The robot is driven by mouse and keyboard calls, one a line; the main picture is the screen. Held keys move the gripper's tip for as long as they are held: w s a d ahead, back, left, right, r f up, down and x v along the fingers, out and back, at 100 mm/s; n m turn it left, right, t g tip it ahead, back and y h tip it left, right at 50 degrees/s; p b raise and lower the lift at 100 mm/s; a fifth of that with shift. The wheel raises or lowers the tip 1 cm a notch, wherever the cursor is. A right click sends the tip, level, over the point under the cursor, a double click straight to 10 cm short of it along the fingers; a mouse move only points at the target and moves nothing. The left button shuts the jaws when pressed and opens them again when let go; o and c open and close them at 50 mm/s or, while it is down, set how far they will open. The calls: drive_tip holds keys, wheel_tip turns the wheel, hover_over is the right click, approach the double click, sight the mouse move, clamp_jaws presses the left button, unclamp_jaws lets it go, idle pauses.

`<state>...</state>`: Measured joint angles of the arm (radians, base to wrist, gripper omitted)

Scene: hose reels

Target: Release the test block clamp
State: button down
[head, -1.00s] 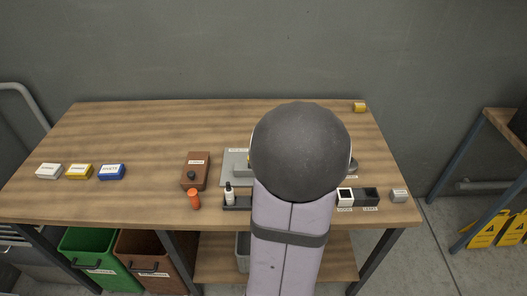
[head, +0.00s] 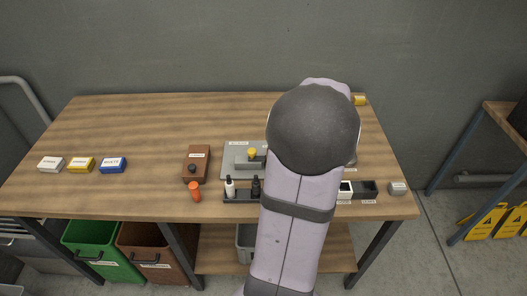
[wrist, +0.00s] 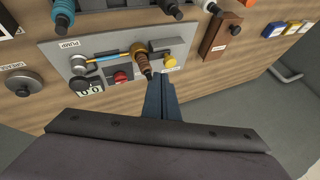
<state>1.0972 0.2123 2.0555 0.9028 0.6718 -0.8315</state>
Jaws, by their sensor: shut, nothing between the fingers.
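The grey plate (head: 230,171) on the bench carries a grey block (head: 243,163) with a yellow knob (head: 252,153). In the wrist view the block (wrist: 165,44) and yellow knob (wrist: 170,61) sit at the plate's right end. Which part is the clamp, and how it is set, I cannot tell. My gripper (wrist: 161,78) is shut and empty, its tips appearing just below and left of the yellow knob. Whether they touch anything is unclear. In the head view my arm hides the gripper and the plate's right part.
A brown box (head: 195,164) and a bottle tray (head: 241,196) stand near the plate. The bench's back left is clear.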

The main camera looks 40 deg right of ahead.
sight(250, 153)
idle(0.4)
drive_tip(key=shift+p+x, duration=0.9)
drive_tip(key=shift+x, duration=4.1)
drive_tip(key=shift+a, duration=0.1)
drive_tip(key=shift+w+a+f+b, duration=0.15)
drive_tip(key=shift+w+a+b, duration=0.95)
drive_tip(key=shift+w+a, duration=0.1)
drive_tip(key=shift+a+r, duration=0.1)
drive_tip(key=shift+r, duration=0.1)
drive_tip(key=shift+s+r+p, duration=0.25)
drive_tip(key=shift+r+p, duration=0.05)
drive_tip(key=shift+r, duration=0.1)
drive_tip(key=d+p+v, duration=0.1)
drive_tip(key=p+v, duration=0.1)
drive_tip(key=v, duration=0.7)
drive_tip(key=shift+a+p, duration=0.3)
drive_tip(key=shift+a, duration=0.05)
